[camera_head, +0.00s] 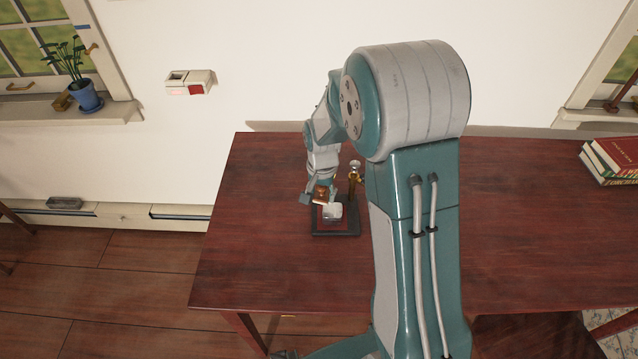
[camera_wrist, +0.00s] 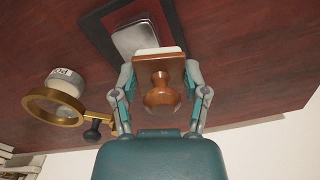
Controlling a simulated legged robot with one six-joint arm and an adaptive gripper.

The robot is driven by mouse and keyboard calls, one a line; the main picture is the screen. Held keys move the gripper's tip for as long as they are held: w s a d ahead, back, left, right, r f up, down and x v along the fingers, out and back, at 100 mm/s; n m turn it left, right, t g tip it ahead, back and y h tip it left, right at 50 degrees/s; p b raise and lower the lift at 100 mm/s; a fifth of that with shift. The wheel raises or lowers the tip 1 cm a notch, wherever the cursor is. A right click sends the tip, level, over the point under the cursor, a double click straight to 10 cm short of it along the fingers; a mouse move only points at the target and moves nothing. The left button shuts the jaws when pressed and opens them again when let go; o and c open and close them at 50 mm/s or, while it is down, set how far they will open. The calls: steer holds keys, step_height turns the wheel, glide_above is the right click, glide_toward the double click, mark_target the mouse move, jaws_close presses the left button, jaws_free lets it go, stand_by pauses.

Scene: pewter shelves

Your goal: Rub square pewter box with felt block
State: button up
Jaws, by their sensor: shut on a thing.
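The square pewter box (camera_head: 332,211) is a small silvery block on a dark tray (camera_head: 347,231) on the table. In the wrist view the box (camera_wrist: 137,38) lies just beyond the felt block. The felt block (camera_wrist: 172,73) has a brown wooden back with a round knob and a pale felt edge. My gripper (camera_wrist: 164,88) is shut on the felt block, with a finger on each side. In the head view the block (camera_head: 321,193) is over or beside the box's far side. I cannot tell whether the felt touches the box.
A brass magnifier (camera_wrist: 55,106) on a stand and a pale, marked round object (camera_wrist: 66,80) are close to my gripper. Books (camera_head: 612,160) lie at the table's right end. The table's left part (camera_head: 255,250) is clear.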

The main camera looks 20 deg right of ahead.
mark_target(319, 186)
step_height(319, 186, up, 2)
steer(key=shift+r, duration=0.25)
steer(key=shift+a+r, duration=0.35)
steer(key=shift+r, duration=0.25)
steer(key=shift+d, duration=0.3)
steer(key=shift+a, duration=0.1)
